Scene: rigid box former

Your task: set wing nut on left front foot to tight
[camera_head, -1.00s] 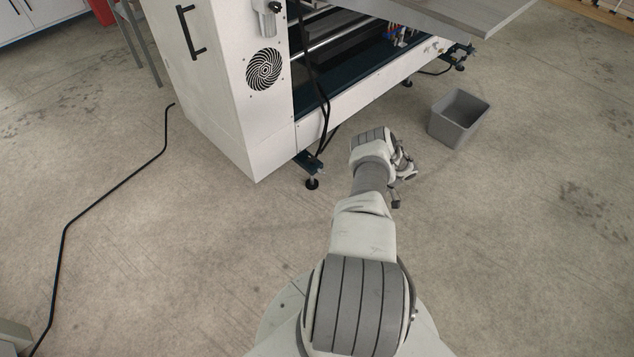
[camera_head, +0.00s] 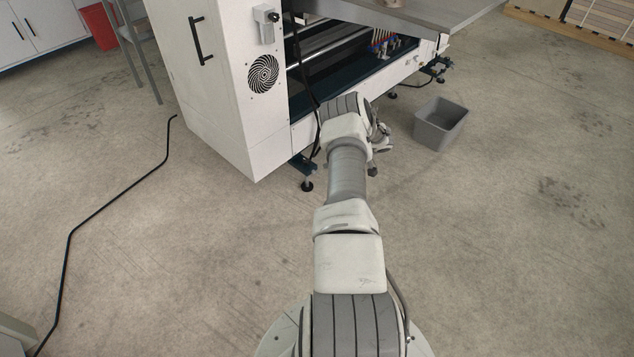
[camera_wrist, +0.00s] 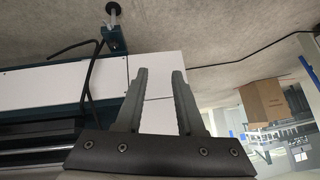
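The left front foot (camera_head: 307,184) is a dark round pad on a short stem, under a dark blue bracket at the near lower corner of the white machine. In the wrist view the foot (camera_wrist: 113,14) and its bracket (camera_wrist: 114,38) show at the top, beyond and left of my fingers. The wing nut is too small to make out, so its setting cannot be told. My gripper (camera_wrist: 159,74) is open, with an empty gap between its two grey fingers. In the head view my gripper (camera_head: 384,141) is right of the foot, apart from it, and partly hidden by my wrist.
The white machine (camera_head: 215,100) stands just ahead, with a flat grey table overhanging its right part. Black cables (camera_head: 317,110) hang near the foot. A grey bin (camera_head: 439,124) stands on the floor to the right. A black cable (camera_head: 110,207) crosses the floor at left.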

